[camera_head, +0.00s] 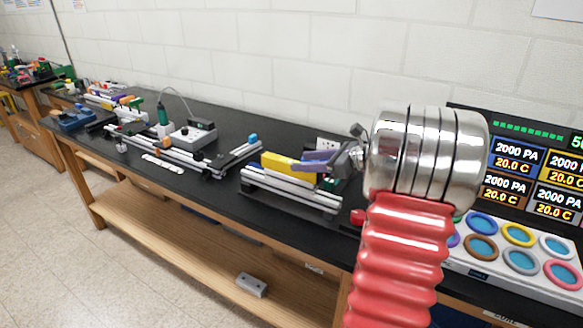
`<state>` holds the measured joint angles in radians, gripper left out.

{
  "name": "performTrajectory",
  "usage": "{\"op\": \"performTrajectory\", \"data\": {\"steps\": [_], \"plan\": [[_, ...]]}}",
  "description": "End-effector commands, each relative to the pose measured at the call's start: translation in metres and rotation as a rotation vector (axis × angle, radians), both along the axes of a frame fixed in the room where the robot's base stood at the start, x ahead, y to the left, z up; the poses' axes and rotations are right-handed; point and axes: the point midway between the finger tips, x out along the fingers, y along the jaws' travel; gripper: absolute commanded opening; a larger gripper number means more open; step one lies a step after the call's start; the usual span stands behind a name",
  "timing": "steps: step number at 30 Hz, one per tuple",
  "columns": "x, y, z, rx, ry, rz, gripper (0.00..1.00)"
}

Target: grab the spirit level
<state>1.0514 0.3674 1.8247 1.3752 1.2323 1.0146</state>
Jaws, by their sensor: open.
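A yellow bar, probably the spirit level (282,167), lies on the silver extrusion frame (288,190) on the black bench. Its right part is partly hidden by my gripper. My gripper (306,163), with purple-blue fingers, reaches in from the right at the bar's right part. It is open. I cannot tell whether the bar is between the fingers or behind them, or whether they touch it.
A long extrusion assembly (165,152) stands on the bench (225,180) to the left, with a grey box (193,135) and green tool (162,114) behind. A panel with coloured rings (515,250) and a display (535,175) are at right. A grey block (251,285) lies on the lower shelf.

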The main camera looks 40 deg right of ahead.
Motion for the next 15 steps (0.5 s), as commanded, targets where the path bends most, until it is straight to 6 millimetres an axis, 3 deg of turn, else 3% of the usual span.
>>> {"op": "performTrajectory", "data": {"steps": [15], "plan": [[0.0111,0.0041,-0.0046,0.000,0.001,0.000,0.47]]}}
